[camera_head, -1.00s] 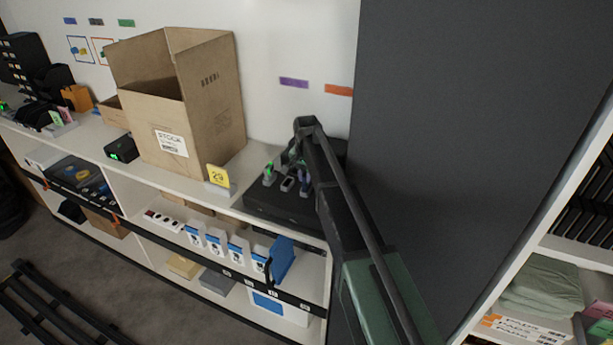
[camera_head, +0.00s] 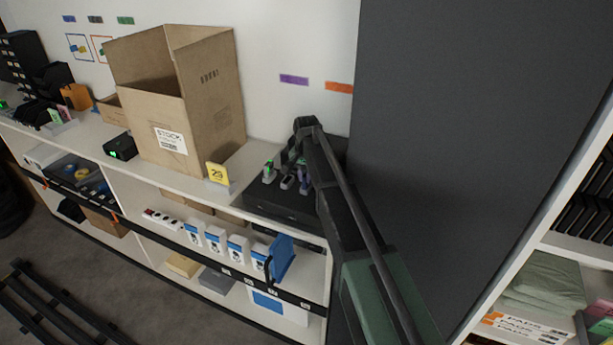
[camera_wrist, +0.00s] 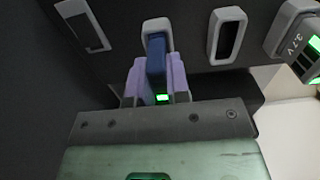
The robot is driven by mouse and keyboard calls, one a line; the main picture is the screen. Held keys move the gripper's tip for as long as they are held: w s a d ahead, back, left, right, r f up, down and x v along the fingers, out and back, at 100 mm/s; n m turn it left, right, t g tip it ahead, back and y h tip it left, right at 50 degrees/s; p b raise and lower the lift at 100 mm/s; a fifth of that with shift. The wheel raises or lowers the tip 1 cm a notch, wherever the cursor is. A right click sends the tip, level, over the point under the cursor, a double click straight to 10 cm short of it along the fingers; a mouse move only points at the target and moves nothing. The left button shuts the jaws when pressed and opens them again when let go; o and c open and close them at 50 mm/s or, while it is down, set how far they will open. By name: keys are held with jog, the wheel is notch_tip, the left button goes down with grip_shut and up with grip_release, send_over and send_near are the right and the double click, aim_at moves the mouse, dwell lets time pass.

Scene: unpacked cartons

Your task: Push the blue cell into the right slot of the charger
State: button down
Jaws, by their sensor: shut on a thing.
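The black charger (camera_head: 275,207) sits on the right end of the shelf top. My gripper (camera_wrist: 156,88) has purple fingers, shut on the sides of the blue cell (camera_wrist: 156,56). The cell's far end is at a grey-framed slot (camera_wrist: 157,23) and looks to be inside the frame; its depth cannot be told. A small green light shows between the fingers at the cell's near end. In the head view my gripper (camera_head: 300,172) is over the charger, partly hidden by my arm.
In the wrist view, empty slots stand to the left (camera_wrist: 84,26) and right (camera_wrist: 227,36) of the held cell. Another cell (camera_wrist: 300,45) with a green light stands at far right. A yellow number card (camera_head: 218,174) and an open carton (camera_head: 190,95) stand left of the charger; a dark panel (camera_head: 440,140) is right.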

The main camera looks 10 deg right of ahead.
jog(key=c, duration=1)
grip_release()
notch_tip(320, 180, up, 11)
jog(key=p, duration=1)
jog(key=shift+f+p, duration=0.1)
jog(key=shift+p, duration=0.3)
